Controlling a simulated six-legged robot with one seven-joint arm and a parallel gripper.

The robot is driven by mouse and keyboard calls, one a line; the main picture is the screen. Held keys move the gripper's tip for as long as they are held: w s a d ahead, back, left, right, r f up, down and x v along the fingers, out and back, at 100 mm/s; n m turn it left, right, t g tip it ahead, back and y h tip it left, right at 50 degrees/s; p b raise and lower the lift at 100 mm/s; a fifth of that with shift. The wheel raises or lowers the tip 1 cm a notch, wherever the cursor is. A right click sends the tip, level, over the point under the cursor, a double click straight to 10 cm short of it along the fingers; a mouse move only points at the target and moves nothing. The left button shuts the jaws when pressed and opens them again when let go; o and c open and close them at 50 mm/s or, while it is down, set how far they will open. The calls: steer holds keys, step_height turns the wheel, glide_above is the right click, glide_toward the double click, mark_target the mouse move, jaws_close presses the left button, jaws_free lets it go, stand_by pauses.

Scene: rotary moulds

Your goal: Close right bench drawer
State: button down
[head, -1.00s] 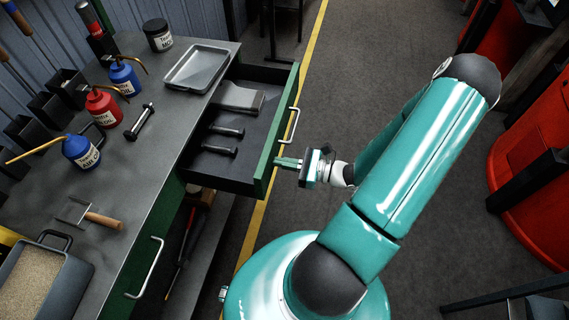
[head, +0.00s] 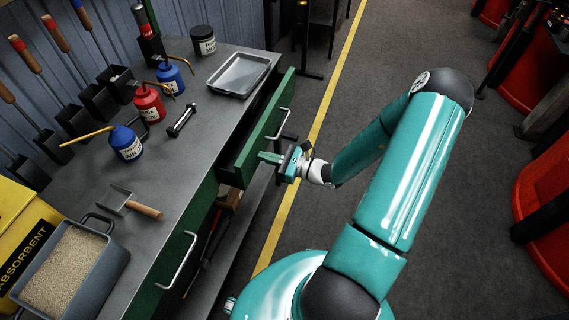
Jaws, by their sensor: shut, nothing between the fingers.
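The right bench drawer (head: 262,128) is a green-fronted drawer under the bench top (head: 188,150), with a pale bar handle (head: 281,124). It stands partly open, with a narrow dark gap between its front and the bench edge. Its contents are mostly hidden by the bench top. My gripper (head: 264,157) is shut and empty. Its fingertips are at the near lower part of the drawer front, below the handle, and appear to touch it. A second green front with a pale handle (head: 176,262) lies nearer along the bench.
On the bench are a grey tray (head: 239,74), oil cans, a dark jar (head: 203,40), a trowel (head: 134,203) and a pan of granules (head: 68,262). A dark post (head: 305,45) stands beyond the drawer.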

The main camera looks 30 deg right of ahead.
steer(key=x, duration=0.6)
steer(key=shift+w+a, duration=0.1)
steer(key=shift+w, duration=0.2)
steer(key=shift+x, duration=0.75)
steer(key=shift+a+r, duration=0.1)
steer(key=shift+a, duration=0.1)
steer(key=shift+d, duration=0.15)
